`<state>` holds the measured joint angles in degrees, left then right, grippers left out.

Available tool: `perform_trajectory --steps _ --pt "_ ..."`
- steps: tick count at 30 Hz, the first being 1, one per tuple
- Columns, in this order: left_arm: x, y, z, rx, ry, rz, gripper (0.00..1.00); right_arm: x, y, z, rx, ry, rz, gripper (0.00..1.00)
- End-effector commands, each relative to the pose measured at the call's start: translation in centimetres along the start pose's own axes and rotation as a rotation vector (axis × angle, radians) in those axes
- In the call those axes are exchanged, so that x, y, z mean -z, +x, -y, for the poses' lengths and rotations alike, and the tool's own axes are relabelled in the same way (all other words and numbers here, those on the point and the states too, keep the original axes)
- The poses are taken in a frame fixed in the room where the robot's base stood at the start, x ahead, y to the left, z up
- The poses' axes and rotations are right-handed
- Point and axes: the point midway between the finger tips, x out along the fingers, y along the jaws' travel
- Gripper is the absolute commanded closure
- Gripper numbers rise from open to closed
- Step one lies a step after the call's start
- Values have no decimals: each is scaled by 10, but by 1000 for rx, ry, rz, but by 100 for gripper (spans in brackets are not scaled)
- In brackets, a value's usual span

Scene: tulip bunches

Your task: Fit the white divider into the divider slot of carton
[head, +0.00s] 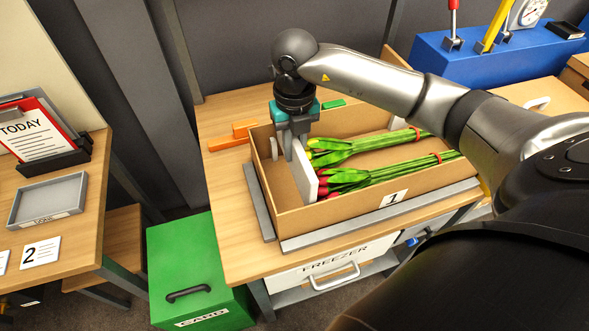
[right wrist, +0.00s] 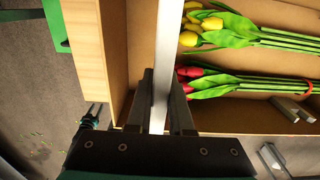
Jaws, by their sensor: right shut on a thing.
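My right gripper (head: 293,140) is shut on the white divider (head: 303,175), a thin flat panel held on edge inside the left part of the open brown carton (head: 345,215). In the right wrist view the divider (right wrist: 164,60) runs between the two dark fingers (right wrist: 165,105). Two tulip bunches lie in the carton to its right: a yellow one (right wrist: 215,28) and a red one (right wrist: 212,82). The divider's lower edge is hidden, and I cannot tell whether it is seated in a slot.
Two small grey pieces (right wrist: 287,110) show near the carton's wall. Orange blocks (head: 230,139) lie on the table behind left. A blue tool stand (head: 460,62) is at the back right. A green box (head: 195,262) stands at front left.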

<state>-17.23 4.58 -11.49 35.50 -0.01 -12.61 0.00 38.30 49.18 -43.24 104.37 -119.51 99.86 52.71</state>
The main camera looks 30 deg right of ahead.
Motion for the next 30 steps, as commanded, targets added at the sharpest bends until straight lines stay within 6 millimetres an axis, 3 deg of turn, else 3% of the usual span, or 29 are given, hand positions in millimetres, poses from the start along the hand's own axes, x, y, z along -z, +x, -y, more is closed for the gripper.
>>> perform_trajectory --steps 3,10,17,29,30 --pt "0 2 0 1 0 0 50 0 21 0 1 0 -2 100" --pt "0 2 0 1 -1 0 50 0 37 0 0 0 -1 100" --pt "0 5 1 1 -1 0 50 0 70 0 0 0 -1 100" --pt "0 8 1 1 -1 -1 50 0 76 0 0 -1 2 100" --pt "0 8 1 1 -1 -1 50 0 76 0 0 -2 1 77"
